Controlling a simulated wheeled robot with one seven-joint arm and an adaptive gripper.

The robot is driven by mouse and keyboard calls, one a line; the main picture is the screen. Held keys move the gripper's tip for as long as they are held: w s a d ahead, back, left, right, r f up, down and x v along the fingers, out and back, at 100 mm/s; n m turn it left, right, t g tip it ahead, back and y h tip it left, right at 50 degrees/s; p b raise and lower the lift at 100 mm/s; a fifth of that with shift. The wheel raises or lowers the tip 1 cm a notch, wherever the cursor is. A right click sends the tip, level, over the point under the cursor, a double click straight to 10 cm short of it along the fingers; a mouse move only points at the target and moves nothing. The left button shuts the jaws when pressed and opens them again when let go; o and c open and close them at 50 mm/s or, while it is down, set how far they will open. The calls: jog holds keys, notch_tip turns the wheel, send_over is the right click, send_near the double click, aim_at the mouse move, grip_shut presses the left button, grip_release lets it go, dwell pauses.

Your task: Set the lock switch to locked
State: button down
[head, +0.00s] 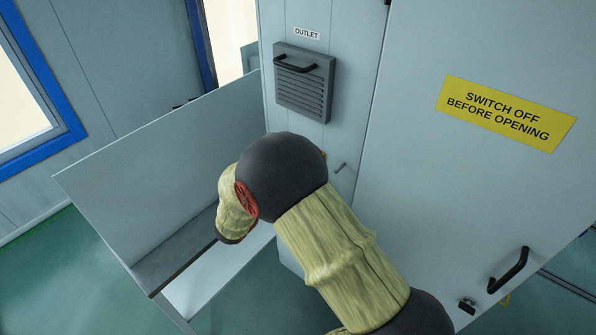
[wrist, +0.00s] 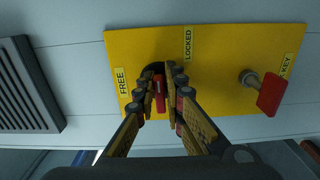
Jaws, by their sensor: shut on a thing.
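In the wrist view, a yellow panel (wrist: 215,90) carries the labels FREE at the left, LOCKED at the top middle and KEY at the right. My gripper (wrist: 165,78) has its fingers closed on the lock switch (wrist: 160,93), a small red handle on a dark base between FREE and LOCKED. The fingers hide much of the switch, so I cannot tell which label it points to. A red key (wrist: 271,94) on a metal stem stands apart at the right, near KEY. In the head view my arm covers the panel and gripper.
A grey louvred outlet with a black handle (head: 304,80) is above my arm; its slats also show in the wrist view (wrist: 27,85). A cabinet door with a black handle (head: 509,270) and yellow sign (head: 506,112) is at the right. A grey partition (head: 165,175) stands at the left.

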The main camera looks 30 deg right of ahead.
jog(key=shift+r, duration=0.1)
jog(key=c, duration=2)
grip_release()
jog(key=shift+o, duration=0.4)
jog(key=v, duration=1.2)
